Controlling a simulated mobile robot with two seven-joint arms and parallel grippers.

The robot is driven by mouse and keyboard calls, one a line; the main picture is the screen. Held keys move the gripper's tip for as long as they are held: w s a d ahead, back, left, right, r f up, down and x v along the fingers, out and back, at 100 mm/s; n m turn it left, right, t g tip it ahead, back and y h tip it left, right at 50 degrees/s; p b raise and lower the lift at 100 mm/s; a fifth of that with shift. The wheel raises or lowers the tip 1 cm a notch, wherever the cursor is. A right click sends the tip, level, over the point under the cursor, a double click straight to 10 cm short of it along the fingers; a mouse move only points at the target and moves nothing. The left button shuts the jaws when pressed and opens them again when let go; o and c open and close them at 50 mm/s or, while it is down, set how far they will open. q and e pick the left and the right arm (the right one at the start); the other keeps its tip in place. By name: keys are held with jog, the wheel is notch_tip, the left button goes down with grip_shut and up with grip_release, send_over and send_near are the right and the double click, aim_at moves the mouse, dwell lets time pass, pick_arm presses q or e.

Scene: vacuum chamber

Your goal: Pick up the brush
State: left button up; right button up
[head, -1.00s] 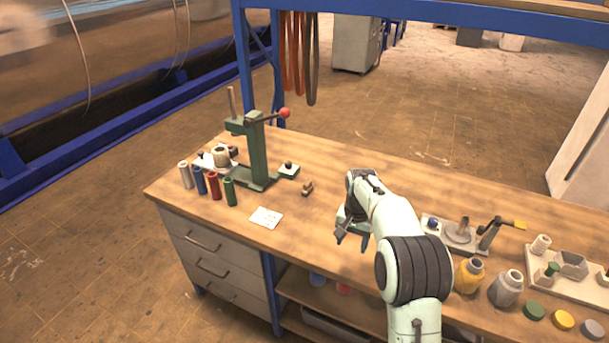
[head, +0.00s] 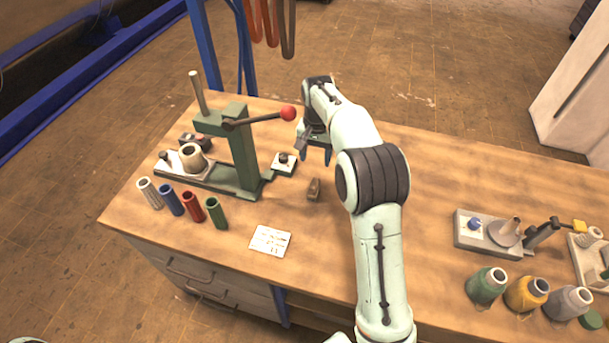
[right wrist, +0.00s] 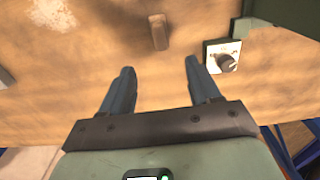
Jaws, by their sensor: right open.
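The brush appears to be the small brown block (head: 314,189) lying on the wooden bench, right of the green press. It also shows in the right wrist view as a brown bar (right wrist: 158,31) at the top, beyond the fingertips. My right gripper (head: 315,156) is open and empty above the bench, a little behind the brush in the head view. In the right wrist view the two dark fingers (right wrist: 160,68) are apart, with bare wood between them. The brush lies roughly in line with their gap and is not touched. My left gripper is not in view.
The green press (head: 241,150) with a red-knobbed lever stands close left of my gripper. A small knob box (head: 284,163) sits beside it.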

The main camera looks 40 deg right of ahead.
send_over(313, 185)
jog(key=d, duration=0.1)
notch_tip(313, 185, down, 7)
jog(key=shift+s+f+b, duration=0.1)
jog(key=shift+b, duration=0.3)
jog(key=shift+w+f, duration=0.2)
jog(key=shift+f, duration=0.3)
jog(key=f, duration=0.2)
jog(key=a+f, duration=0.1)
jog(key=f, duration=0.1)
jog(key=shift+s+f, duration=0.1)
jog(key=shift+s, duration=0.05)
jog(key=shift+f, duration=0.35)
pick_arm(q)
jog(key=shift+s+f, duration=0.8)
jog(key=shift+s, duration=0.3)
pick_arm(e)
grip_shut()
